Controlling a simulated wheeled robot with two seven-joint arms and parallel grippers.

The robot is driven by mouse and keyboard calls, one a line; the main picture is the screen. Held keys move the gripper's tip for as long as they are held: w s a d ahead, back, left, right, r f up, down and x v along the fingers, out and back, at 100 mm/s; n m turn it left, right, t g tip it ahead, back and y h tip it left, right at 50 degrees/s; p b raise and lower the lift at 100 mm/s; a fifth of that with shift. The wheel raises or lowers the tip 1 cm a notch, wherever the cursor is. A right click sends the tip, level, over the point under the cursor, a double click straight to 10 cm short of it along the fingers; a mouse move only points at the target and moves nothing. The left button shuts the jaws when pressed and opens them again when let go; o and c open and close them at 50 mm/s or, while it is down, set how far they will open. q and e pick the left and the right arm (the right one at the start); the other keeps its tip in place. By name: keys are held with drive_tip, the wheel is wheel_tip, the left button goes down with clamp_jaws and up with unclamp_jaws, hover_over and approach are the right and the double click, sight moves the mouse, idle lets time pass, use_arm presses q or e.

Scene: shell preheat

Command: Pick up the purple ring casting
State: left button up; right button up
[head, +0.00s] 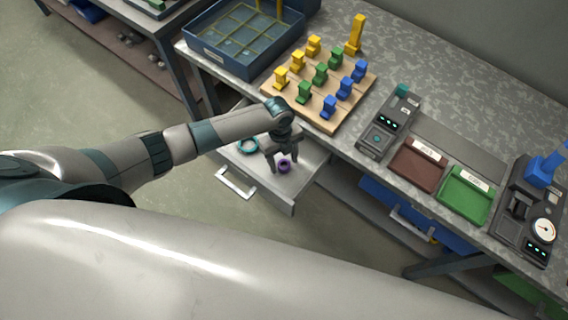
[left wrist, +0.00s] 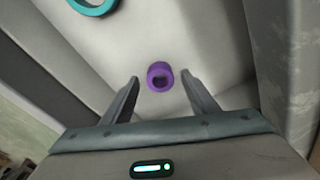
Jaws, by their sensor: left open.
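The purple ring casting (head: 285,166) lies in an open white drawer (head: 303,178) under the bench. In the left wrist view the purple ring casting (left wrist: 160,76) rests on the drawer floor, just beyond and between my fingertips. My left gripper (head: 277,168) reaches down into the drawer over the ring. In the left wrist view my left gripper (left wrist: 160,84) has its fingers spread apart with nothing between them that I can see gripped. My right gripper is not in view.
A teal ring (head: 248,145) also lies in the drawer, and shows in the left wrist view (left wrist: 92,4). The drawer walls stand close around. Above are a wooden board (head: 330,119) with coloured pieces, a blue bin (head: 226,61), a red tray (head: 418,168) and a green tray (head: 466,195).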

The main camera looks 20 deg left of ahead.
use_arm(q)
drive_tip(key=shift+f, duration=0.2)
idle(0.3)
drive_tip(key=c, duration=1.2)
drive_tip(key=shift+r, duration=0.1)
drive_tip(key=shift+w+r+b, duration=0.1)
drive_tip(key=shift+r+b, duration=0.25)
drive_tip(key=shift+r, duration=0.4)
wheel_tip(320, 180, up, 2)
drive_tip(key=shift+r+b, duration=0.1)
drive_tip(key=shift+b, duration=0.35)
drive_tip(key=shift+s+d+r+b, duration=0.45)
drive_tip(key=shift+s+d+r, duration=0.75)
drive_tip(key=shift+d, duration=0.35)
drive_tip(key=shift+s+d+r+b, duration=0.5)
drive_tip(key=shift+s+d+r, duration=0.7)
drive_tip(key=shift+d, duration=0.4)
drive_tip(key=shift+s+d+r+b, duration=0.45)
drive_tip(key=shift+s+d+r, duration=0.75)
drive_tip(key=shift+d, duration=0.35)
